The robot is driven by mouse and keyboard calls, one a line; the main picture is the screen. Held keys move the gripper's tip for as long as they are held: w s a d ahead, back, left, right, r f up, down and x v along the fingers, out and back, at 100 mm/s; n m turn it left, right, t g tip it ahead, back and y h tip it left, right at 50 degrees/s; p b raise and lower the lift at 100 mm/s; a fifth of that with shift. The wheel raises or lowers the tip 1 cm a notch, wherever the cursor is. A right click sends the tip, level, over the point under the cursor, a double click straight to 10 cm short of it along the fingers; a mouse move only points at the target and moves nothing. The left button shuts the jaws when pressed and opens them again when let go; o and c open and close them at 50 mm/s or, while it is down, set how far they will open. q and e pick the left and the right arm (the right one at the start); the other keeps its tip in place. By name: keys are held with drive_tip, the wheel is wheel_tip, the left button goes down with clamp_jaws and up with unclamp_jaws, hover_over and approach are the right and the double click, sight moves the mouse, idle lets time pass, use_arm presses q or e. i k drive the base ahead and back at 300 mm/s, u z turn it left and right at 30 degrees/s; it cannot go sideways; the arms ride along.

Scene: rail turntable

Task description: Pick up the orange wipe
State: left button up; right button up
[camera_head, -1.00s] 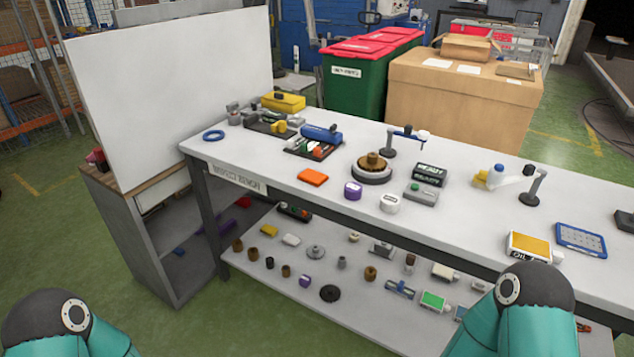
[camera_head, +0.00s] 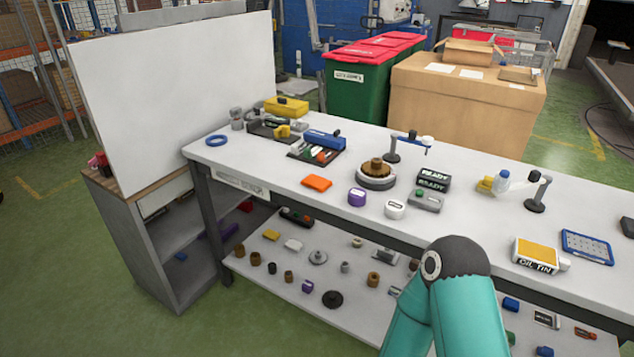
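The orange wipe (camera_head: 317,183) lies flat near the front edge of the white bench top (camera_head: 290,195), left of the purple block. Nothing touches it or covers it. One teal arm of mine with a dark joint reaches up at the lower right, in front of the bench. Its gripper is not visible. My other arm is out of the picture, and neither gripper shows.
Close by are a purple block (camera_head: 357,197), a white block (camera_head: 395,208) and a round turntable (camera_head: 376,177). A tool tray (camera_head: 316,147) lies behind the wipe. A lower shelf (camera_head: 262,275) holds several small parts. A white board (camera_head: 175,95) stands at the left.

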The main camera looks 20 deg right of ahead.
sight(317, 184)
drive_tip(key=u, duration=0.05)
drive_tip(key=i, duration=0.95)
